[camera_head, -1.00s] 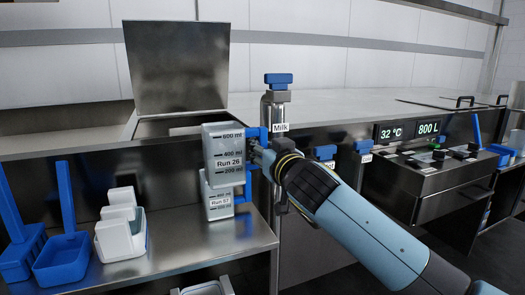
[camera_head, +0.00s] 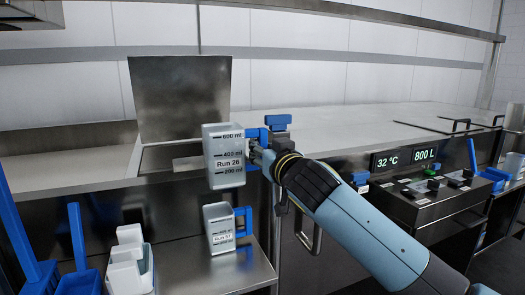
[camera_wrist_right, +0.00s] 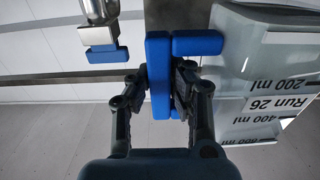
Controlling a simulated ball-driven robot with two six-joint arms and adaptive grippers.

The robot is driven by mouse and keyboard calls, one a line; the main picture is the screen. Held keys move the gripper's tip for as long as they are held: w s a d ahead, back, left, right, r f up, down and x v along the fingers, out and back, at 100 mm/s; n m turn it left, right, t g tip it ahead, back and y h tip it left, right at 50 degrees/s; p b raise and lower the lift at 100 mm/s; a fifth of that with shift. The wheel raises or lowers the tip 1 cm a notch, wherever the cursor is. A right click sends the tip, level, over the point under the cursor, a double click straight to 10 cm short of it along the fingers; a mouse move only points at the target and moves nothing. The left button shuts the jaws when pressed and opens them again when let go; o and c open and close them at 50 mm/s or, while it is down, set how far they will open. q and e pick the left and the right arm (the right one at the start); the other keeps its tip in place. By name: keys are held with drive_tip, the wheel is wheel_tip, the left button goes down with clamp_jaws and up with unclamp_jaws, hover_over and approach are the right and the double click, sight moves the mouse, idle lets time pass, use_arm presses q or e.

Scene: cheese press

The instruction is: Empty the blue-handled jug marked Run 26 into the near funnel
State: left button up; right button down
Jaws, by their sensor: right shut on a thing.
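The Run 26 jug (camera_head: 223,156) is a translucent grey container with a blue handle (camera_head: 264,137) on its right side. It is held upright in the air, above a second jug. My right gripper (camera_head: 257,151) is shut on the blue handle. In the right wrist view, the gripper fingers (camera_wrist_right: 160,88) close on the handle (camera_wrist_right: 158,65), with the jug (camera_wrist_right: 262,75) at the right, its label upside down. The jug's contents cannot be made out. I cannot make out a funnel in either view. My left gripper is not in view.
A second blue-handled jug (camera_head: 219,236) stands on the steel bench (camera_head: 190,270) below. A raised steel lid (camera_head: 180,98) stands behind an opening. A blue-topped tap (camera_head: 278,121) is beside my gripper. White containers (camera_head: 130,262) and blue scoops sit left; a control panel is right.

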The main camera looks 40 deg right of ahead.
sight(262, 128)
wheel_tip(262, 128, up, 6)
drive_tip(key=p, duration=0.4)
idle(0.9)
